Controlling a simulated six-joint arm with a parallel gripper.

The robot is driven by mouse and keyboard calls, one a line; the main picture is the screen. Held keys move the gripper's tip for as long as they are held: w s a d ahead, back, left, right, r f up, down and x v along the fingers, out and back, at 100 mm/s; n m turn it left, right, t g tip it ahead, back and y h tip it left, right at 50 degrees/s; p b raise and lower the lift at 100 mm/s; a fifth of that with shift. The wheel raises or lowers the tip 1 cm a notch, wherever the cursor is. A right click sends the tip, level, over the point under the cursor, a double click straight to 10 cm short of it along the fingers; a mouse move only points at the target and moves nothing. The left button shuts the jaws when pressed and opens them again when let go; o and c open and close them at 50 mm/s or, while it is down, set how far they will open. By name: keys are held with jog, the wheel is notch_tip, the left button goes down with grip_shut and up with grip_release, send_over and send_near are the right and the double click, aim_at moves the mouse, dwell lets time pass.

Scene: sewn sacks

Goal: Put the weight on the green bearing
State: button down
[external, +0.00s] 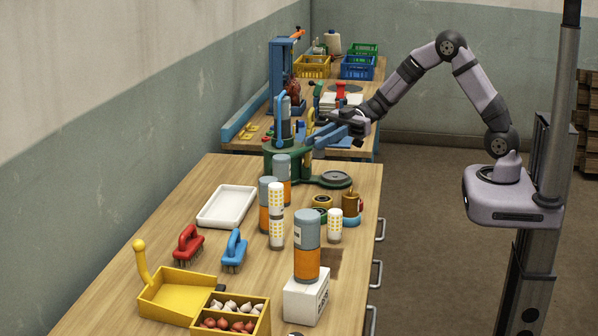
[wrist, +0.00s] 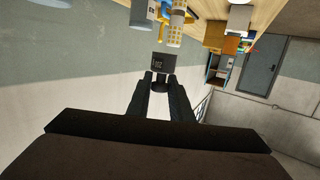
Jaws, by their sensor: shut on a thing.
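My gripper (wrist: 160,80) is shut on a dark knob in the wrist view. A dark grey block with light markings, which looks like the weight (wrist: 164,63), shows just beyond the fingertips. In the external view my gripper (external: 340,125) is above the far end of the near bench, by the green stand, and I cannot make out the weight there. The green stand (external: 288,163) has a low arm ending in a green-rimmed round seat with a grey top (external: 335,180), which may be the green bearing. My gripper is above and apart from that seat.
Orange-and-grey cylinders (external: 307,245) and pale dotted cylinders (external: 276,215) stand nearby. Brass-coloured pieces (external: 352,203) sit near the right edge. A white tray (external: 227,206), brushes (external: 188,243) and a yellow dustpan (external: 178,293) lie nearer. A blue frame (external: 277,75) rises behind.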

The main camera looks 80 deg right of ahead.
notch_tip(320, 180, down, 16)
jog(key=p, duration=0.3)
dwell(0.6)
jog(key=shift+f, duration=0.1)
jog(key=shift+f, duration=0.15)
jog(key=c, duration=1.6)
grip_release()
jog(key=shift+r, duration=0.25)
jog(key=b+v, duration=0.4)
jog(key=v, duration=0.6)
jog(key=shift+s+d+f, duration=0.1)
jog(key=shift+s+d, duration=0.15)
jog(key=shift+d, duration=0.1)
jog(key=shift+s+d, duration=0.35)
jog(key=shift+d, duration=0.15)
